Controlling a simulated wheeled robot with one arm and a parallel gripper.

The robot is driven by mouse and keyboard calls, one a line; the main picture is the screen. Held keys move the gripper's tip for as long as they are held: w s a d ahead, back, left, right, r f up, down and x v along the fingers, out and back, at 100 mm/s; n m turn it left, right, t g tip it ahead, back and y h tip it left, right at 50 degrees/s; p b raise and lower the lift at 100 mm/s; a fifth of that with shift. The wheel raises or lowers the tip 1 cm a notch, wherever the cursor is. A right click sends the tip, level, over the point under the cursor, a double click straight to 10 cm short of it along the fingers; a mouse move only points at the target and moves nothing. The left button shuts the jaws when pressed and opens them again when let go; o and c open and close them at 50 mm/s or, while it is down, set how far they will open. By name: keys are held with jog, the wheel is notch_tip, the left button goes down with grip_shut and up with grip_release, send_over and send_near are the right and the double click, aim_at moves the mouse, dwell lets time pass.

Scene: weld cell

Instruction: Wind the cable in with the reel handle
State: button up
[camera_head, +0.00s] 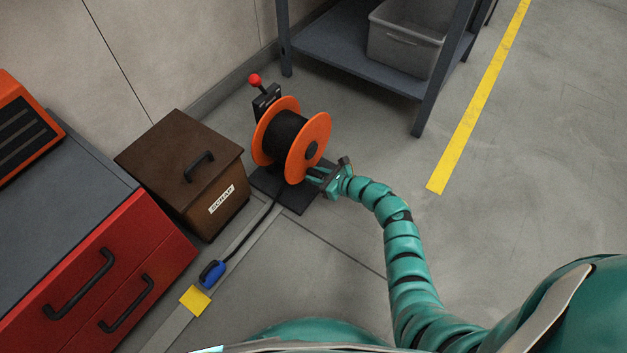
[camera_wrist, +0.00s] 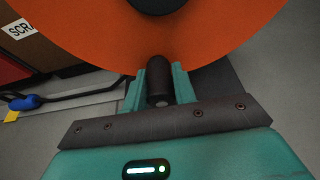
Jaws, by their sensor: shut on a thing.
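The cable reel has orange flanges (camera_head: 309,149) with dark cable (camera_head: 285,137) wound between them, and stands on a dark base (camera_head: 301,199) on the floor. My gripper (camera_head: 312,176) is at the lower right of the near flange, its fingers shut on the dark reel handle (camera_wrist: 157,78), which stands out from the orange disc. In the wrist view my gripper (camera_wrist: 161,95) has one finger on each side of the handle. The cable runs from the reel along the floor to a blue end piece (camera_head: 212,272), also visible in the wrist view (camera_wrist: 24,104).
A brown scrap box (camera_head: 175,183) stands left of the reel, beside a red drawer cabinet (camera_head: 110,275). A red-knobbed lever (camera_head: 255,80) rises behind the reel. A grey shelf (camera_head: 335,50) with a bin (camera_head: 405,42) stands behind. A yellow patch (camera_head: 195,300) lies near the cable end. Floor at right is clear.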

aim_at(321, 151)
jog(key=shift+w+d+f+b, duration=0.1)
jog(key=shift+w+d+b, duration=0.3)
jog(key=shift+w+d, duration=0.15)
jog(key=shift+w, duration=0.1)
jog(key=shift+w+d+b, duration=0.3)
jog(key=shift+w+b, duration=0.2)
jog(key=shift+b, duration=0.05)
jog(key=shift+w+d+b, duration=0.25)
jog(key=shift+w+b, duration=0.2)
jog(key=shift+b, duration=0.05)
jog(key=shift+w+d+r, duration=0.3)
jog(key=shift+w+r, duration=0.1)
jog(key=shift+w, duration=0.05)
jog(key=shift+b, duration=0.3)
jog(key=shift+w+d+r+b, duration=0.35)
jog(key=shift+w+d+r, duration=0.05)
jog(key=shift+w, duration=0.15)
jog(key=shift+w+d+r+b, duration=0.35)
jog(key=shift+w, duration=0.15)
jog(key=shift+w+d+r, duration=0.1)
jog(key=shift+r, duration=0.1)
